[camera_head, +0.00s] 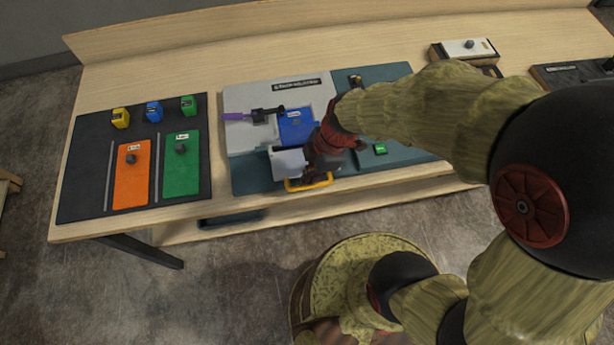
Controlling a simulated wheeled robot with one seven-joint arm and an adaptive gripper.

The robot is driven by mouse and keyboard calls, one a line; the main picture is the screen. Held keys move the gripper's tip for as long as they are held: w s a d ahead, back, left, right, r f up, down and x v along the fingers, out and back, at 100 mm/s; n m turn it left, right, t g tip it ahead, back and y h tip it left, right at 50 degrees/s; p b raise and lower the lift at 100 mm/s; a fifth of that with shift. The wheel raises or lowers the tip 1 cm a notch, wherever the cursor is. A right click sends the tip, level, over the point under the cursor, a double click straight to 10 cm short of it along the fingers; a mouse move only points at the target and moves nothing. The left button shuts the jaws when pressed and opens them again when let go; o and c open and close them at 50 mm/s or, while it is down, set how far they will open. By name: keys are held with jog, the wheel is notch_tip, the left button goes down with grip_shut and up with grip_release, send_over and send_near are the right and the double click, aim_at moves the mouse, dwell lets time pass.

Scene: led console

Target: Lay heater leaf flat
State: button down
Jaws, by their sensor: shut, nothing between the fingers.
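My gripper (314,170), dark and red, is shut and empty. It is over the front middle of the console (246,180), beside a pale grey block (288,162) and just behind a yellow handle (309,183). I cannot tell whether it touches either. A blue labelled panel (295,125) lies just behind the grey block, and my gripper and wrist hide part of this area. The labels are too small to read, so I cannot tell which part is the heater leaf. An orange plate (131,185) and a green plate (181,170) lie on the black board at left.
The black board (85,170) also bears small yellow (120,118), blue (153,111) and green (188,105) blocks. A purple-handled lever (240,116) and a green button (380,149) are on the console. A box with a white top (467,47) stands at back right. My arm covers the right side.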

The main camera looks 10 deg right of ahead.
jog(key=shift+s+f+b, duration=0.25)
jog(key=shift+f+b, duration=0.75)
jog(key=shift+b, duration=0.3)
jog(key=shift+r, duration=0.1)
